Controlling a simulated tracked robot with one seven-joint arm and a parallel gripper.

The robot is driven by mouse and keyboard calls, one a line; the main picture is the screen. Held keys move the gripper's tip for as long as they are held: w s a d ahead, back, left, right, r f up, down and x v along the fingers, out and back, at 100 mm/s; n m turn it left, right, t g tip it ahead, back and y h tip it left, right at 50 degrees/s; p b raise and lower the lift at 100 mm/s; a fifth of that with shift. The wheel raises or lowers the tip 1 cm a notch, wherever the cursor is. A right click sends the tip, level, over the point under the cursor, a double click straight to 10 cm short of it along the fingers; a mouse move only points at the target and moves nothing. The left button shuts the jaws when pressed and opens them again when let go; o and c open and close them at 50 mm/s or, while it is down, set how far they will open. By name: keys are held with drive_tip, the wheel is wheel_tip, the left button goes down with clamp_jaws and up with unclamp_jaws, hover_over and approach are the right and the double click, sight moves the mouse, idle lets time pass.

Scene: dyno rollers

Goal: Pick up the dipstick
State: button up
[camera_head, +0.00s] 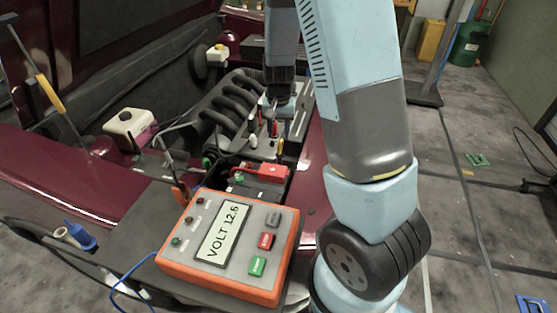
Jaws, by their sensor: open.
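My gripper (270,108) points down over the engine bay, beside the right end of the black ribbed intake pipes. Its fingers are small and dark in this view, open, with nothing visible held between them. A small thin piece with a yellow top (281,147) stands just below and right of the gripper, by the engine's front edge. It may be the dipstick, but it is too small to tell. My own arm covers the area to the right of it.
An orange voltmeter box (212,259) reading 12.6 sits on the car's front edge. A red clamp (263,171) lies behind it. Black intake pipes (222,105), a white reservoir (130,128) and a yellow-gripped rod (50,92) crowd the bay.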

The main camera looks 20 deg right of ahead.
sight(279, 144)
drive_tip(key=shift+s+f, duration=0.1)
drive_tip(key=shift+f, duration=3.45)
drive_tip(key=shift+c, duration=0.4)
clamp_jaws()
